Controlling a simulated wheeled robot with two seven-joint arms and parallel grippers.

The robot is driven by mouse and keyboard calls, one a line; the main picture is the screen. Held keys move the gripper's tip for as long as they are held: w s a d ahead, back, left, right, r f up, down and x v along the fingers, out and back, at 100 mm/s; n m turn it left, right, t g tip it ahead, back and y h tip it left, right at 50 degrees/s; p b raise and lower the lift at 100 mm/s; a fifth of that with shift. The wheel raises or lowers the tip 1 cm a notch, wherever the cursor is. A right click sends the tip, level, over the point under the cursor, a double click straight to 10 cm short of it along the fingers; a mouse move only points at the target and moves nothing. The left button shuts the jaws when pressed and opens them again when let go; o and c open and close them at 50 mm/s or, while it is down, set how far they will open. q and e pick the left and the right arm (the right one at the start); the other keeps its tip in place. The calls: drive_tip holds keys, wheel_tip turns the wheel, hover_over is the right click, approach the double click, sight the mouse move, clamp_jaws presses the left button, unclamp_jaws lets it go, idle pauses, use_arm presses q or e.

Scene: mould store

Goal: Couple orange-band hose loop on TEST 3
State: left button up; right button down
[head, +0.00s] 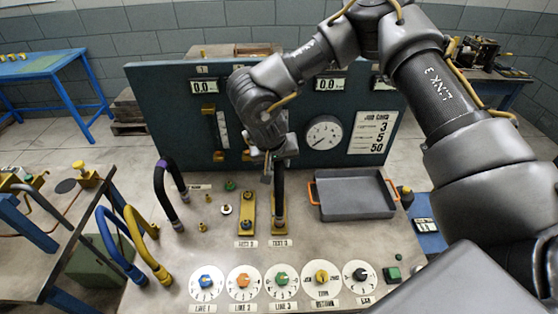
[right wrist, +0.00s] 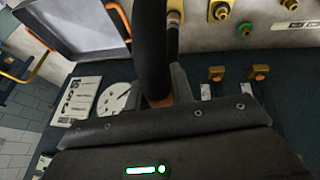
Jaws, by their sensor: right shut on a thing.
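My right gripper (head: 273,168) is shut on a black hose loop (head: 279,192), above the bench near the panel. In the right wrist view the dark hose (right wrist: 150,45) rises close to the camera, with an orange band (right wrist: 159,101) between the fingers. The hose runs down to the yellow plate behind the TEST 3 label (head: 281,243). Its lower end appears at the plate's front fitting; I cannot tell whether it is seated. The far end is hidden by the gripper and hose. The TEST 2 plate (head: 249,210) beside it has bare fittings. My left gripper is not in view.
A grey tray (head: 350,197) with orange handles stands close right. Purple-band (head: 168,185), blue (head: 118,245) and yellow (head: 146,240) hose loops stand left. Several dials, including a blue-knob one (head: 206,282), line the front. The gauge panel (head: 170,110) rises behind.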

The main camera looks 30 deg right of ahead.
idle(0.3)
drive_tip(key=c, duration=1.1)
unclamp_jaws()
drive_tip(key=shift+w+a, duration=0.1)
drive_tip(key=b+v, duration=0.2)
drive_tip(key=v, duration=0.9)
drive_tip(key=shift+f, duration=0.1)
